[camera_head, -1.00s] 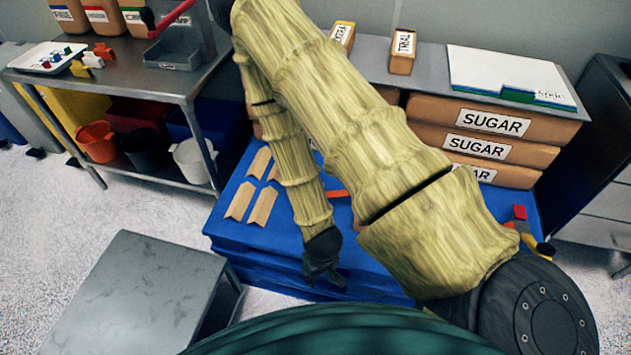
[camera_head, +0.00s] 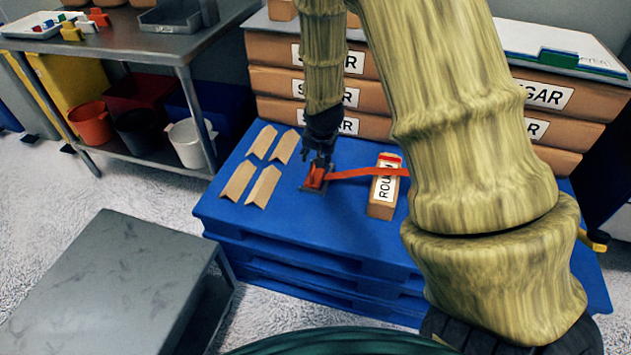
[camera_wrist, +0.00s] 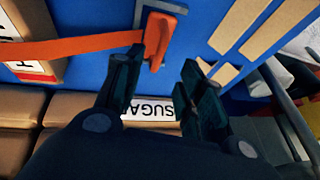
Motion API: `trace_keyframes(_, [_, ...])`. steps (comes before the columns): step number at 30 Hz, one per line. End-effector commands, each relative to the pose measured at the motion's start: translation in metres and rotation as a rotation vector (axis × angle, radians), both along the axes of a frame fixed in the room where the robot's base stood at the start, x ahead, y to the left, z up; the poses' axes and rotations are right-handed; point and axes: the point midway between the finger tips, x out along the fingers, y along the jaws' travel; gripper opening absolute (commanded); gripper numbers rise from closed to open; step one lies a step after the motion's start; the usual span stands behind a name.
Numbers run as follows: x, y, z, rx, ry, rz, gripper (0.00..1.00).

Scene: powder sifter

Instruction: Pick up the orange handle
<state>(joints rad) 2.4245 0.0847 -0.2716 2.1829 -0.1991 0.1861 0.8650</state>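The orange handle (camera_head: 315,178) sits on a small grey plate on top of the blue pallet stack. In the wrist view the orange handle (camera_wrist: 157,38) stands just beyond my fingertips, nearer the left finger. My gripper (camera_head: 318,163) points down right above the handle in the head view and partly hides it. In the wrist view my gripper (camera_wrist: 162,66) is open, with a clear gap between its two dark fingers and nothing held. Whether the left finger touches the handle I cannot tell.
A flat orange strip (camera_head: 360,172) runs from near the handle to a labelled brown block (camera_head: 382,195). Several tan arrow-shaped pieces (camera_head: 262,187) lie left of it on the blue pallets (camera_head: 300,225). Sugar boxes (camera_head: 275,83) are stacked behind. A grey table (camera_head: 115,275) stands front left.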

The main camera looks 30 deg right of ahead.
Motion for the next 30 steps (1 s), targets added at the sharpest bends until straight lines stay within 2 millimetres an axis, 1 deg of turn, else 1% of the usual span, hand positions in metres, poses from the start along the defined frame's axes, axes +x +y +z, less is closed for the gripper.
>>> trace_keyframes(5, [0.006, -0.004, -0.008, 0.001, -0.003, -0.009, 0.39])
trace_keyframes(12, [0.018, -0.009, -0.038, 0.0, -0.003, -0.007, 0.39])
trace_keyframes(15, [0.022, -0.011, -0.047, 0.001, -0.004, -0.007, 0.39])
trace_keyframes(20, [0.025, -0.012, -0.053, 0.001, -0.004, -0.005, 0.39])
trace_keyframes(22, [0.027, -0.013, -0.059, 0.0, -0.004, -0.005, 0.39])
trace_keyframes(30, [0.04, -0.02, -0.09, 0.0, -0.003, -0.006, 0.39])
